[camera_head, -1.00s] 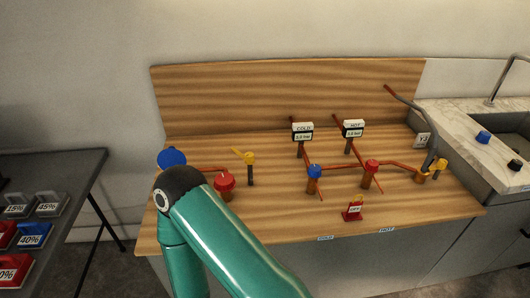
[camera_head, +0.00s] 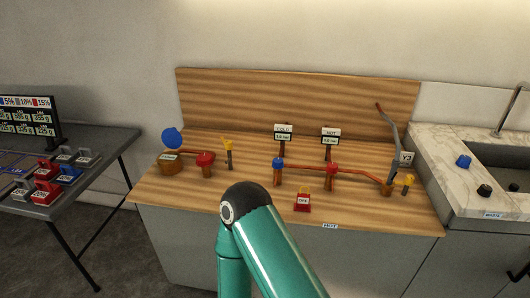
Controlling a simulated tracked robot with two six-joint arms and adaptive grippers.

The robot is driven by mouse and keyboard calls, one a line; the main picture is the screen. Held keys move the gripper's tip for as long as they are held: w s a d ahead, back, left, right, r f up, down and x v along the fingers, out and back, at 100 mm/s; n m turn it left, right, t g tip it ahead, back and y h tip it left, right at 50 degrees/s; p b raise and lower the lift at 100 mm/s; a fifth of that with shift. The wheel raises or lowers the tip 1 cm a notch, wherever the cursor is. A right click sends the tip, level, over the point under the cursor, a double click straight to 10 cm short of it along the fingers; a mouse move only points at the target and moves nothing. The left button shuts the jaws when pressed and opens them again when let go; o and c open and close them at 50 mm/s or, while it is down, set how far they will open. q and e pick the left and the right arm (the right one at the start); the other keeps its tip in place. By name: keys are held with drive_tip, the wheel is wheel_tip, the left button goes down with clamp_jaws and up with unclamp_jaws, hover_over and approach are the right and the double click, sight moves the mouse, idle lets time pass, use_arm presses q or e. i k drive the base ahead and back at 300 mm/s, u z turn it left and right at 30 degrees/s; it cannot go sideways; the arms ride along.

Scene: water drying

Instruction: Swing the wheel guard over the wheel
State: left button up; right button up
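I cannot tell for sure which part is the wheel guard. A blue round disc (camera_head: 172,138) stands raised behind a brown round body (camera_head: 170,166) with a small pale label, at the left of the wooden bench. Wheel-like valve tops show in red (camera_head: 205,159), blue (camera_head: 278,163) and red (camera_head: 331,169) on the copper pipework. A red block (camera_head: 302,202) marked OFF, with yellow on top, stands near the front edge. My teal arm rises in front of the bench at bottom centre. Neither gripper is in view.
Yellow handles (camera_head: 228,147) and (camera_head: 408,181) stand on the bench (camera_head: 400,218). COLD and HOT gauges (camera_head: 283,134) stand behind. A sink (camera_head: 500,160) is at right. A dark table (camera_head: 105,155) with several weight-like blocks is at left. Bare wood lies along the front.

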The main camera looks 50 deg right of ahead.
sight(227, 144)
drive_tip(key=z, duration=0.05)
drive_tip(key=k, duration=0.5)
drive_tip(key=z, duration=0.7)
drive_tip(key=i, duration=0.8)
drive_tip(key=z, duration=0.2)
